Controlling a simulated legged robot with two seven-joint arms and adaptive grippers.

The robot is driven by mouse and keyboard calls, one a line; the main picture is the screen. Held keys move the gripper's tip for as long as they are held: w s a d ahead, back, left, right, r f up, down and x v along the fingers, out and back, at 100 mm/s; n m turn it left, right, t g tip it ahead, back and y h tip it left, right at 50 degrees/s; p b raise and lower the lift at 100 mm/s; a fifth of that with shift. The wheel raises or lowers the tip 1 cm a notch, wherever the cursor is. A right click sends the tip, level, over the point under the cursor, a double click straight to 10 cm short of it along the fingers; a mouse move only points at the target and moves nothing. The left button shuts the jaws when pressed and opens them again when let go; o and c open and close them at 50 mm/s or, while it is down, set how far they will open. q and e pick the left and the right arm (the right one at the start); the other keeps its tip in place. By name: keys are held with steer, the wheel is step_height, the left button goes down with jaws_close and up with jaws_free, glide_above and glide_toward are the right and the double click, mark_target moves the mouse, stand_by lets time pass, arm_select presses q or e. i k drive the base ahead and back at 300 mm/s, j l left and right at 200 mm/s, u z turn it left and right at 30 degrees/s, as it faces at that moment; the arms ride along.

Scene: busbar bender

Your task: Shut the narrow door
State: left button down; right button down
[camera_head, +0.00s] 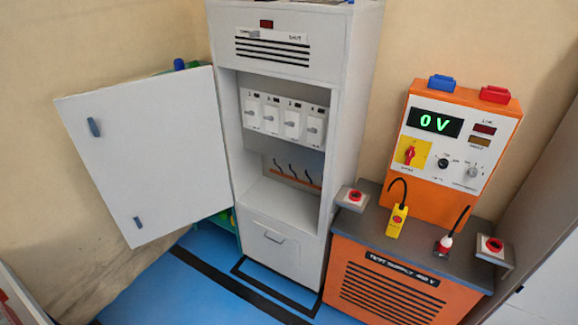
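The narrow door (150,150) is a light grey panel standing wide open to the left of a tall grey cabinet (345,110). It is hinged at the cabinet's left front edge. Two dark blue-grey fittings, an upper one (93,127) and a lower one (137,222), sit near its free edge. The open cabinet shows a row of several white switch modules (284,117), and below them dark cables on an orange-brown bar (292,180). Neither of my grippers is in view.
An orange test supply unit (385,285) with a grey top stands right of the cabinet, carrying an orange panel (450,150) reading 0 V. A drawer front (273,239) is below the cabinet opening. Blue floor (190,285) with black lines is clear in front.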

mark_target(158, 158)
steer(key=i+j, duration=0.25)
steer(key=j, duration=0.15)
steer(key=i+j, duration=0.25)
steer(key=i+j+z, duration=0.1)
steer(key=i+j, duration=0.15)
steer(key=j, duration=0.25)
steer(key=i+j, duration=0.25)
steer(key=j, duration=0.15)
steer(key=i+j, duration=0.25)
steer(key=j, duration=0.15)
steer(key=i+j+z, duration=0.1)
steer(key=i+j, duration=0.15)
steer(key=j, duration=0.15)
steer(key=i+j, duration=0.25)
steer(key=j, duration=0.2)
